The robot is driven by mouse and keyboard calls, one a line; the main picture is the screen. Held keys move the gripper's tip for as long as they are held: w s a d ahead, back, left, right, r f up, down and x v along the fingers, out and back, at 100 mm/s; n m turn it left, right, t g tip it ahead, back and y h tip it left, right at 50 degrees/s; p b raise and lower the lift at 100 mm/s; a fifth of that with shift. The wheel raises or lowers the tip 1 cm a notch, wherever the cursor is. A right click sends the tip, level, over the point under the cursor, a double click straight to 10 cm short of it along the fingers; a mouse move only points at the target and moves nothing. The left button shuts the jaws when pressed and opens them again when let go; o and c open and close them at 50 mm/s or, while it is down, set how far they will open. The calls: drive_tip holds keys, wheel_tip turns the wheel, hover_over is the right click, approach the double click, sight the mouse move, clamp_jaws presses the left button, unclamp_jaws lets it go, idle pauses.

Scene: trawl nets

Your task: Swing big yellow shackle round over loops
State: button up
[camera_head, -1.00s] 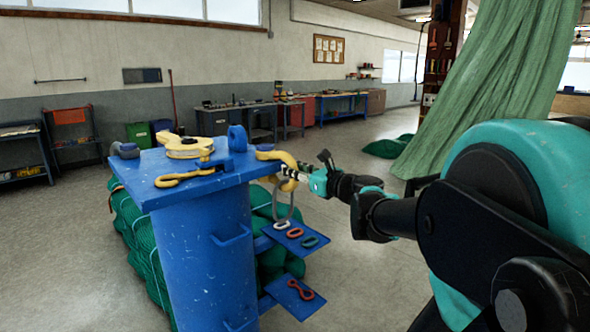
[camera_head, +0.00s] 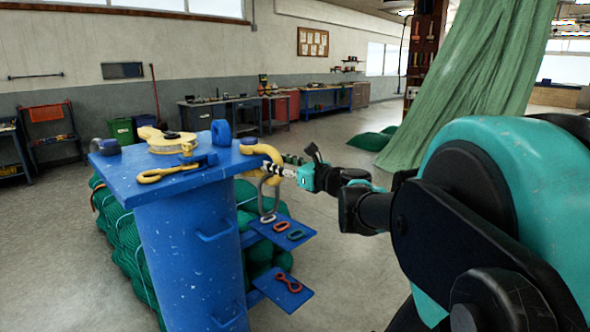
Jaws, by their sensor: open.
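The big yellow shackle (camera_head: 266,151) sits at the right edge of the blue post's top plate (camera_head: 120,171), its curved end reaching out past the edge. A grey loop (camera_head: 268,196) hangs below its outer end. My gripper (camera_head: 282,170) is open at the shackle's outer end, from the right. Whether its fingers touch the shackle is too small to tell. A white link (camera_head: 267,219), an orange link (camera_head: 281,226) and a green link (camera_head: 296,235) lie on a small blue shelf below. A red figure-eight link (camera_head: 288,283) lies on the lower shelf.
Green net bundles (camera_head: 122,235) sit around the post. A green net (camera_head: 465,70) hangs at right. The floor (camera_head: 345,270) right of the shelves is clear.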

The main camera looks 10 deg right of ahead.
drive_tip(key=v, duration=1.1)
drive_tip(key=shift+a+f, duration=0.1)
drive_tip(key=s+a+f+n+g+h, duration=0.2)
drive_tip(key=s+f+n+g, duration=0.15)
drive_tip(key=f+n, duration=0.55)
drive_tip(key=s+a+f+n+g+h, duration=0.25)
drive_tip(key=f+n+g, duration=0.2)
drive_tip(key=f, duration=0.85)
drive_tip(key=s+d+f+n+g+h, duration=0.1)
drive_tip(key=s+d+f+n+h, duration=0.1)
drive_tip(key=f+n, duration=0.4)
drive_tip(key=s+d+f+n+g+h, duration=0.1)
drive_tip(key=s+d+f+n+h, duration=0.2)
drive_tip(key=n, duration=0.5)
wheel_tip(320, 180, down, 3)
drive_tip(key=shift+s+d+r+h, duration=0.1)
drive_tip(key=shift+s+d+h, duration=0.15)
drive_tip(key=shift+d+h, duration=0.65)
drive_tip(key=shift+d+y, duration=0.25)
